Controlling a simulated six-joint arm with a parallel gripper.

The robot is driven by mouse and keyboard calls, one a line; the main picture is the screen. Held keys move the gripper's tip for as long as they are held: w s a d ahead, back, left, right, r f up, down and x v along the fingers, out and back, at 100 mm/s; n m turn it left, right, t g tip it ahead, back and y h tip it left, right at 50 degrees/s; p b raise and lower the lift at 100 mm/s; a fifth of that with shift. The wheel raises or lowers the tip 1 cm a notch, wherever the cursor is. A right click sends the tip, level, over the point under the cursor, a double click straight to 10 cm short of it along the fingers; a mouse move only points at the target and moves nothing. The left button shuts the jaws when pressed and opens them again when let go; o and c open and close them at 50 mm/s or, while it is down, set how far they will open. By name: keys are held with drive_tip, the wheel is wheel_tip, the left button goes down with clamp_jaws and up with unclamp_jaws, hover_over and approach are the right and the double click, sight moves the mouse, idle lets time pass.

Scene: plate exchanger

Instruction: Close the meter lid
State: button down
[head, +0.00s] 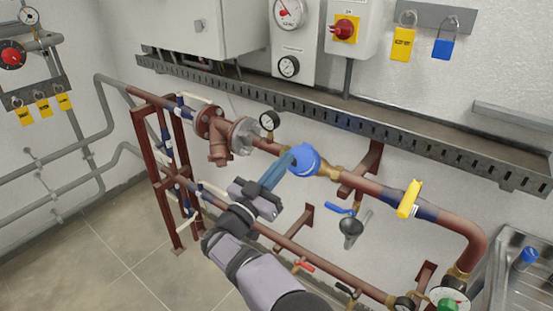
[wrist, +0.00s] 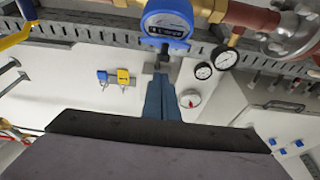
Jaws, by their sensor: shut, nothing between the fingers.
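The blue meter (head: 304,160) sits on the copper pipe along the wall in the head view. In the wrist view the meter (wrist: 167,20) is at the top, with its pale round face showing inside a blue rim. I cannot make out the lid clearly in either view. My gripper (head: 289,162) reaches up to the left side of the meter in the head view. In the wrist view the blue fingers of my gripper (wrist: 160,78) are together and empty, with the tips just below the meter; I cannot tell whether they touch it.
A slotted cable tray (head: 350,115) runs above the pipe. A pressure gauge (head: 269,121) and a flanged valve (head: 225,135) stand left of the meter.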

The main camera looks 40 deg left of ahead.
sight(294, 166)
drive_tip(key=shift+w+f, duration=0.35)
drive_tip(key=shift+f, duration=0.15)
drive_tip(key=shift+f, duration=0.1)
drive_tip(key=f+t+b, duration=0.1)
drive_tip(key=b, duration=0.2)
drive_tip(key=f+t+b, duration=0.1)
drive_tip(key=b, duration=0.3)
drive_tip(key=f+t+b, duration=0.1)
drive_tip(key=b, duration=0.3)
drive_tip(key=shift+w+f, duration=0.3)
drive_tip(key=shift+f, duration=0.1)
drive_tip(key=b, duration=0.3)
drive_tip(key=shift+w+f+t, duration=0.3)
drive_tip(key=shift+f+t, duration=0.1)
